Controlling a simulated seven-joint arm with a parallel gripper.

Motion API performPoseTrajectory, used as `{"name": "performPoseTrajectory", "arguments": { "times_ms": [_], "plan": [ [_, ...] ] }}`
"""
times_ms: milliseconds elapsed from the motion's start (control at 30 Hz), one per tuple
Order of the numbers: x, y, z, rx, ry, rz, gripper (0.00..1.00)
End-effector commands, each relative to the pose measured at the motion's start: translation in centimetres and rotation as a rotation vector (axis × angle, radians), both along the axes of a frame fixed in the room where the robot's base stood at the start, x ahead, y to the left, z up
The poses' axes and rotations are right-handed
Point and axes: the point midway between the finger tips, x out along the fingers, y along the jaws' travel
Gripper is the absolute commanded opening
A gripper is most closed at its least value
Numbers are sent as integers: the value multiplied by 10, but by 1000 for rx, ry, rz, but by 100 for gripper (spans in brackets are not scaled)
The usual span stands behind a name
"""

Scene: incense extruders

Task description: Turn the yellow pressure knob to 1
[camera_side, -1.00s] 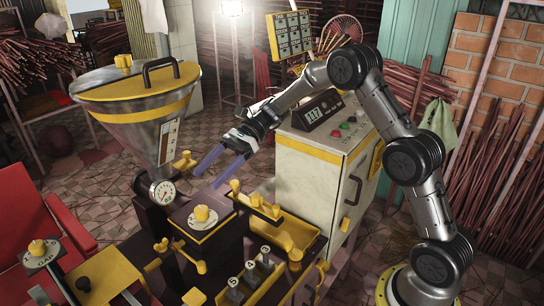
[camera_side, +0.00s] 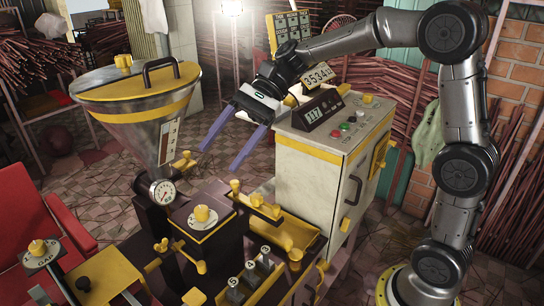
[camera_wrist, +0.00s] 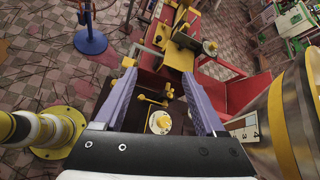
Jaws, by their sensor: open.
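A yellow knob (camera_side: 201,213) stands on a pale round dial plate on top of a dark box in the middle of the machine. I take it for the pressure knob; its dial marks are too small to read. A round gauge (camera_side: 163,193) is just behind it to the left. My gripper (camera_side: 219,160) is open and empty, above and behind the knob, its two purple fingers pointing down. In the wrist view the knob (camera_wrist: 161,122) and its pale plate show between the fingers, apart from them. Another yellow knob (camera_side: 38,247) sits on a plate marked GAP at the left.
A steel hopper (camera_side: 145,115) with a yellow lid rises left of my gripper. A pale cabinet (camera_side: 310,175) with a digital display (camera_side: 318,110) stands to the right. Yellow levers (camera_side: 255,200) stick up beside the knob. A red seat (camera_side: 35,215) is at the left.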

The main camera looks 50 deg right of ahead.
Motion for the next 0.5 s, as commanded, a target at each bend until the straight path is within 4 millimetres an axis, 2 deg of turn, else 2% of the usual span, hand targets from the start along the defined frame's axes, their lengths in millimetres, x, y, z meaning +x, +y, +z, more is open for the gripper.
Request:
{"name": "performPoseTrajectory", "arguments": {
  "times_ms": [300, 500],
  "plan": [
    [-56, 0, 14, -158, -155, 87, 72],
    [-83, -4, 13, -246, -237, 136, 72]
  ]
}}
